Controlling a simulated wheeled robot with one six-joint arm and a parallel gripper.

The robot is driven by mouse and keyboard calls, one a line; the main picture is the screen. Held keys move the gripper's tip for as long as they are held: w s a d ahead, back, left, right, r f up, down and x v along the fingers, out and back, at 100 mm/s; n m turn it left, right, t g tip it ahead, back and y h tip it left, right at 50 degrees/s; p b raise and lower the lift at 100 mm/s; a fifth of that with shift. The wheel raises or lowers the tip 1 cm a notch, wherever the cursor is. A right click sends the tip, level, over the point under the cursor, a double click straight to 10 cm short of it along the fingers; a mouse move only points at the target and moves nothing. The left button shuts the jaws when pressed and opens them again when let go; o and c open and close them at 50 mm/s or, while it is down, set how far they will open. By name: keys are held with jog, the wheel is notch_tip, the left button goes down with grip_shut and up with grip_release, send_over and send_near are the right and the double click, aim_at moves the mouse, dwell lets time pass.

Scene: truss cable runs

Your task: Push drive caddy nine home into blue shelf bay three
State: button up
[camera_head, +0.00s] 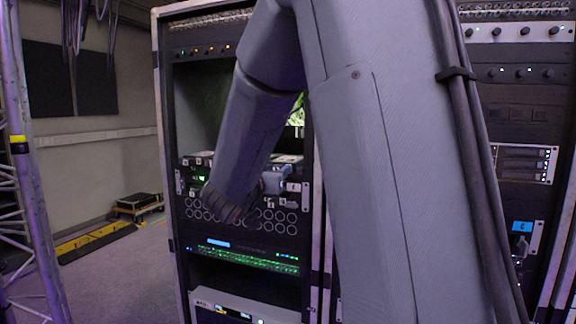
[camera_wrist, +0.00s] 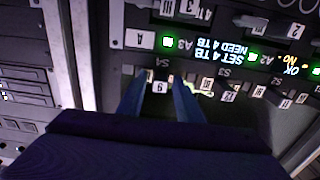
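The wrist view is upside down. A small dark drive caddy with a white tag (camera_wrist: 160,86), reading like a nine, sits beside the label S4 in the lower row of slots. My gripper (camera_wrist: 160,92) has one dark blue finger on each side of this caddy. I cannot tell whether the fingers touch it. Label A3 (camera_wrist: 184,43) is on the neighbouring row, by a green light. In the head view my gripper (camera_head: 232,212) is at the rack's front, largely hidden by my arm. I cannot identify the blue shelf or its bay three for certain.
A lit display (camera_wrist: 220,51) reads SET 4 TB, NEED 4 TB. Several other numbered caddies sit close by. In the head view, a second rack (camera_head: 515,105) stands right, bearing a blue label C (camera_head: 522,227). A truss (camera_head: 32,190) stands left, with open floor beyond.

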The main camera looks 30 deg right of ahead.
grip_shut()
jog(key=shift+s+a+r+p, duration=0.1)
jog(key=shift+s+a+p, duration=0.25)
jog(key=shift+a, duration=0.2)
jog(key=shift+s+a, duration=0.25)
dwell(0.3)
jog(key=p+v, duration=0.4)
jog(key=v, duration=0.6)
dwell(0.5)
jog(key=shift+s+a, duration=0.1)
